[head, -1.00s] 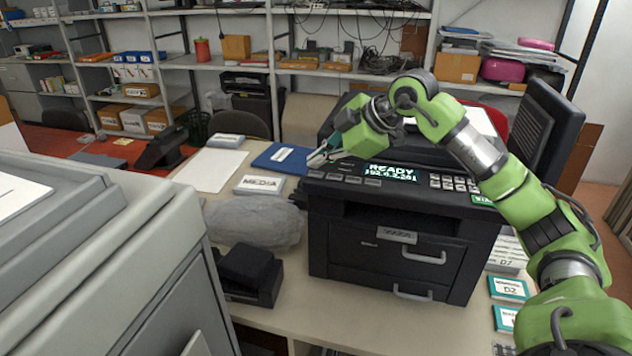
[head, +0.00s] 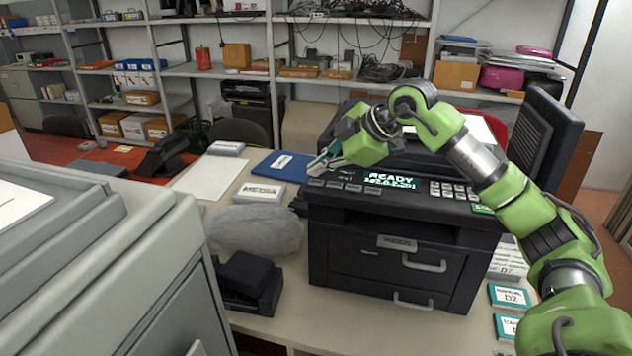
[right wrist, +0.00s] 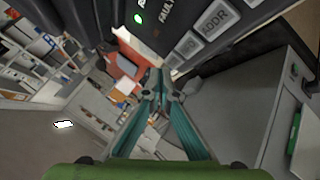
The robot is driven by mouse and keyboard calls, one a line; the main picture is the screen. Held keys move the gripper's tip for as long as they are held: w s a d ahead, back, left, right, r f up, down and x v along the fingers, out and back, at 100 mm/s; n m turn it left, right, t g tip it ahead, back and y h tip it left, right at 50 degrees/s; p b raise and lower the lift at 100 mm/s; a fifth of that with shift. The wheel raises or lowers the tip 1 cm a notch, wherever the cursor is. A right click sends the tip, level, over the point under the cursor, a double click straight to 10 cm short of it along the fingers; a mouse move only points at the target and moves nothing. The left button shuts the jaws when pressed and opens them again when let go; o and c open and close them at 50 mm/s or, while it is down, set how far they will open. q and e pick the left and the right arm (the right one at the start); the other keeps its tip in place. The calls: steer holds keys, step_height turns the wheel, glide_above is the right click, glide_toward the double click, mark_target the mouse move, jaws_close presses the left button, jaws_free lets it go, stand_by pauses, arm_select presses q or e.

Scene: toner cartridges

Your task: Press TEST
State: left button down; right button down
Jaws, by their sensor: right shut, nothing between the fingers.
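The black printer (head: 340,262) stands on the table, with a lit display (head: 390,180) reading READY and a number line. A row of grey buttons (head: 352,188) runs below the display; their labels are too small to read there. My right gripper (head: 316,168) is shut and empty at the left end of the panel, pointing left. In the right wrist view its fingertips (right wrist: 161,88) meet beside and apart from the panel, where an ADDR button (right wrist: 215,20), a FAULT label and a lit green lamp (right wrist: 138,18) show. I cannot read TEST anywhere. My left gripper is out of view.
A MEDIA box (head: 262,191), a blue folder (head: 285,165) and a grey bag (head: 255,228) lie left of the printer. A black device (head: 247,280) sits in front of the bag. Manual boxes (head: 509,296) lie at right.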

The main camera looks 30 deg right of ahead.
mark_target(318, 182)
steer(key=shift+f, duration=0.15)
steer(key=shift+f+b, duration=0.3)
steer(key=shift+f+b, duration=0.3)
steer(key=shift+f, duration=0.1)
stand_by(0.8)
stand_by(0.4)
steer(key=shift+r+p, duration=0.75)
steer(key=shift+r, duration=0.1)
step_height(318, 182, up, 5)
steer(key=p, duration=0.4)
steer(key=shift+p, duration=0.35)
